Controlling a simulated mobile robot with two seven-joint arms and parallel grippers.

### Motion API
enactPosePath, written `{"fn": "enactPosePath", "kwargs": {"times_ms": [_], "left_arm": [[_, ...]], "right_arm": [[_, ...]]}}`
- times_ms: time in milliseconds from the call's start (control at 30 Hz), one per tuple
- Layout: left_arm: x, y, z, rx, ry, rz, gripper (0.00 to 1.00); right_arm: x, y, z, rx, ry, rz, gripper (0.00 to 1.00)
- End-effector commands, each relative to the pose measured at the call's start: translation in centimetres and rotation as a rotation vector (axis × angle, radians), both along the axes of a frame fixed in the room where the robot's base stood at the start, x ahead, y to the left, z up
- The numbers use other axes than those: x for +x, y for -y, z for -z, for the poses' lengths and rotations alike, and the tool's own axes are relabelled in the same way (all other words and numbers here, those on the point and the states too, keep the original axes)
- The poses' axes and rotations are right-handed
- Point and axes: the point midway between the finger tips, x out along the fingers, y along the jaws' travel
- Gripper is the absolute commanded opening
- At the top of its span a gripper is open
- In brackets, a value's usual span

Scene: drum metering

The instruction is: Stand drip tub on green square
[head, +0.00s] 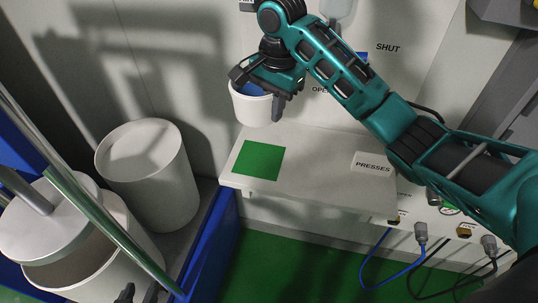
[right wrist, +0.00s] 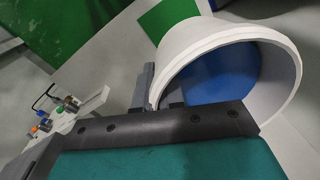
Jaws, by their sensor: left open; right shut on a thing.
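The drip tub is a small white tub (head: 252,110) with a blue inside. My right gripper (head: 258,92) is shut on the tub's wall and holds it upright or nearly so, by the back wall. The right wrist view shows the tub's rim (right wrist: 225,34) close up, with the fingers at its near left side. The green square (head: 258,160) lies on a pale shelf (head: 310,175), in front of the tub in the head view. It also shows past the tub in the right wrist view (right wrist: 168,16). My left gripper (head: 138,294) is open at the bottom edge, only its fingertips showing.
Large white drums (head: 148,165) stand at the left in a blue-edged bay (head: 215,250), one with its lid (head: 45,215) raised. A "PRESSES" label (head: 372,165) marks the shelf's right part. Cables and plugs (head: 421,235) hang below. The shelf's middle is clear.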

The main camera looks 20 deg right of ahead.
Motion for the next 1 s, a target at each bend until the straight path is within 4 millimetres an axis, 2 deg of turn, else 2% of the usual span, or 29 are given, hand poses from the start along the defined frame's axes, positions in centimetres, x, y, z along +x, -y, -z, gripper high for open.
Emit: {"fn": "enactPosePath", "kwargs": {"times_ms": [67, 267, 500, 733, 900, 1000], "left_arm": [[-0.1, 0.0, 0.1, 0.001, -0.003, 0.000, 0.43], [-0.2, 0.0, 0.1, 0.000, -0.005, 0.000, 0.43], [-0.2, 0.0, 0.1, 0.000, -0.005, -0.001, 0.43], [-0.2, 0.0, 0.1, 0.000, -0.005, -0.001, 0.43], [-0.1, 0.0, 0.1, 0.000, -0.004, -0.001, 0.43], [0.0, 0.0, 0.0, 0.000, -0.002, 0.000, 0.43]], "right_arm": [[-0.2, -0.2, 2.3, 0.007, -0.008, 0.000, 0.00], [-0.2, -0.3, 5.1, 0.009, -0.007, 0.001, 0.00], [-0.1, 0.1, 10.1, -0.001, -0.004, -0.001, 0.00], [0.0, 0.0, 12.2, -0.001, -0.002, -0.001, 0.00], [0.0, 0.0, 14.8, -0.001, -0.003, 0.000, 0.00], [0.0, 0.0, 15.7, -0.001, 0.001, 0.000, 0.00]]}}
